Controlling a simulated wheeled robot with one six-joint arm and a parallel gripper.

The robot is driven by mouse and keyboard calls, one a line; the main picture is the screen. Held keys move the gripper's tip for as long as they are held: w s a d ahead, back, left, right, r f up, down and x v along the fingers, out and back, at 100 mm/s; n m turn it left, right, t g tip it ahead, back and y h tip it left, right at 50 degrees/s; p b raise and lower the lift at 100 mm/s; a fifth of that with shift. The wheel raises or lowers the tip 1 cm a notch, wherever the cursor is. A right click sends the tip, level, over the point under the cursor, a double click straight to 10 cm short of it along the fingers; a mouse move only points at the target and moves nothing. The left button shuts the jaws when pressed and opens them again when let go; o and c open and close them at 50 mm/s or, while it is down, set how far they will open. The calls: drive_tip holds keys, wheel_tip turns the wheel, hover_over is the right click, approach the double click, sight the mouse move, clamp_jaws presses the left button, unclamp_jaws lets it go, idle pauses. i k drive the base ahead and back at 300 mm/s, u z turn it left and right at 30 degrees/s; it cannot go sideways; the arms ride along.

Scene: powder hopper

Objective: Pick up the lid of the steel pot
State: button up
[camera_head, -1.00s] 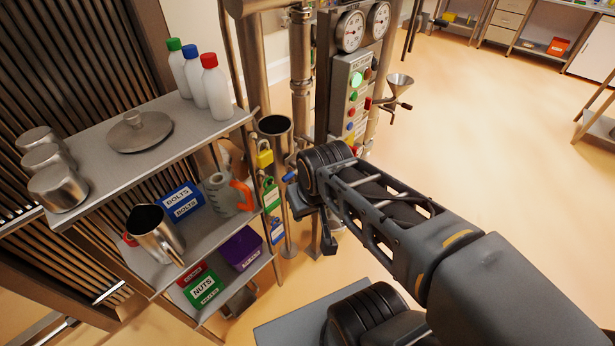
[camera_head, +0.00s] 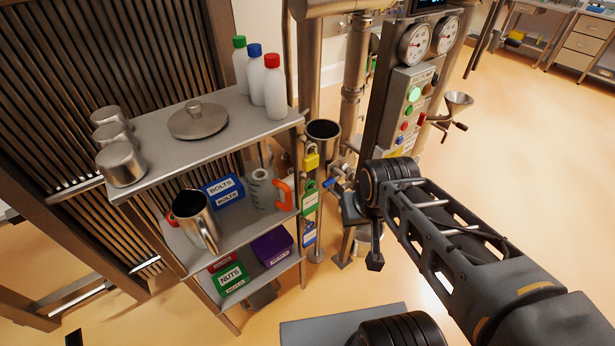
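A round steel lid (camera_head: 198,121) with a small knob on top lies flat on the top shelf of the steel rack (camera_head: 160,160). No pot shows under it. My gripper (camera_head: 375,258) hangs at the end of my arm, to the right of the rack and well apart from the lid. Only a dark part of it shows, pointing down. Its fingers are too small and hidden to tell whether they are open or shut.
Three steel canisters (camera_head: 121,163) stand left of the lid. Three white bottles (camera_head: 275,88) with coloured caps stand behind it to the right. Lower shelves hold a steel jug (camera_head: 200,222), a grey jug and labelled boxes (camera_head: 232,278). The control panel (camera_head: 410,100) stands beyond my arm.

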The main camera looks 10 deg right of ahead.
sight(197, 120)
drive_tip(key=u, duration=0.4)
drive_tip(key=k, duration=0.5)
drive_tip(key=u, duration=0.65)
drive_tip(key=i, duration=0.3)
drive_tip(key=u, duration=0.1)
